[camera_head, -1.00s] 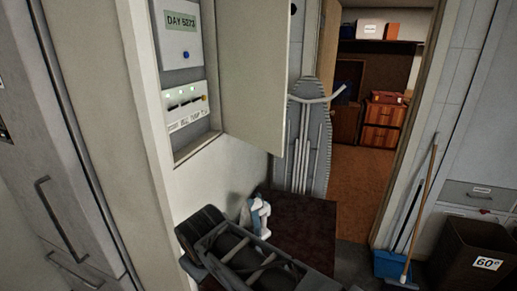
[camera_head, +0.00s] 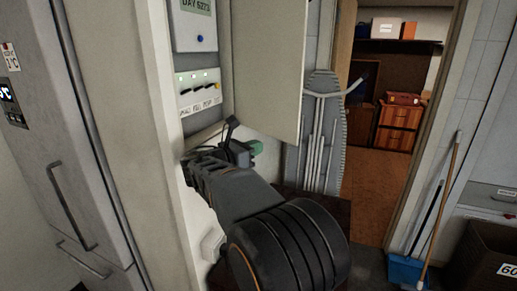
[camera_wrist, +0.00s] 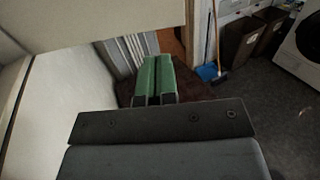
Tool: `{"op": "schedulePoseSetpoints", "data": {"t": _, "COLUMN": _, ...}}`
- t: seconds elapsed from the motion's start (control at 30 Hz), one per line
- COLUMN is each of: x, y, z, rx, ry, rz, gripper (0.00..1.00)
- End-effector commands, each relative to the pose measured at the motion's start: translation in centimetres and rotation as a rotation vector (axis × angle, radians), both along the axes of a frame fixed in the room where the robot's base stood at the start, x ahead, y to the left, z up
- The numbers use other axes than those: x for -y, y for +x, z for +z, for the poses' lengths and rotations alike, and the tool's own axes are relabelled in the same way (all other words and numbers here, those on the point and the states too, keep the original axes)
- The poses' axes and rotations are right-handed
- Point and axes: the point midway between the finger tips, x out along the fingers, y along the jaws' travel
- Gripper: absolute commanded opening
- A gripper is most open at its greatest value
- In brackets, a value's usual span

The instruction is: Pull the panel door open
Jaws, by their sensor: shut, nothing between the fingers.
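The panel door (camera_head: 268,65) is a beige panel standing open, swung out from the wall cabinet. Inside the cabinet are a grey box with a day display (camera_head: 194,22) and a white switch panel (camera_head: 198,92). My gripper (camera_head: 257,148) is shut and empty, its green fingertips close to the door's lower edge; I cannot tell whether they touch it. In the wrist view the shut green fingers (camera_wrist: 153,78) point forward, with a pale panel, likely the door (camera_wrist: 125,14), above them. My arm hides part of the cabinet's lower frame.
An ironing board (camera_head: 322,130) stands behind the door. A doorway opens at the right, with a blue dustpan (camera_head: 404,270) and broom (camera_head: 440,205) beside it. A tall grey fridge (camera_head: 60,150) is at the left.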

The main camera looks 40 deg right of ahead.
Motion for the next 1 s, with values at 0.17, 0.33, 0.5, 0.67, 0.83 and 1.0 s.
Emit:
{"op": "schedulePoseSetpoints", "data": {"t": 0.17, "x": 3.6, "y": 0.0, "z": 0.3, "rx": 0.001, "ry": 0.002, "rz": -0.004, "gripper": 0.0}}
{"op": "schedulePoseSetpoints", "data": {"t": 0.33, "x": 6.7, "y": 0.1, "z": 0.2, "rx": 0.002, "ry": 0.003, "rz": -0.003, "gripper": 0.0}}
{"op": "schedulePoseSetpoints", "data": {"t": 0.5, "x": 9.2, "y": 0.1, "z": 0.2, "rx": 0.002, "ry": 0.004, "rz": -0.001, "gripper": 0.0}}
{"op": "schedulePoseSetpoints", "data": {"t": 0.67, "x": 10.6, "y": 0.2, "z": 0.1, "rx": 0.003, "ry": 0.004, "rz": 0.001, "gripper": 0.0}}
{"op": "schedulePoseSetpoints", "data": {"t": 0.83, "x": 11.3, "y": 0.2, "z": 0.0, "rx": 0.004, "ry": 0.004, "rz": 0.001, "gripper": 0.0}}
{"op": "schedulePoseSetpoints", "data": {"t": 1.0, "x": 11.5, "y": 0.2, "z": 0.0, "rx": 0.005, "ry": 0.003, "rz": 0.001, "gripper": 0.0}}
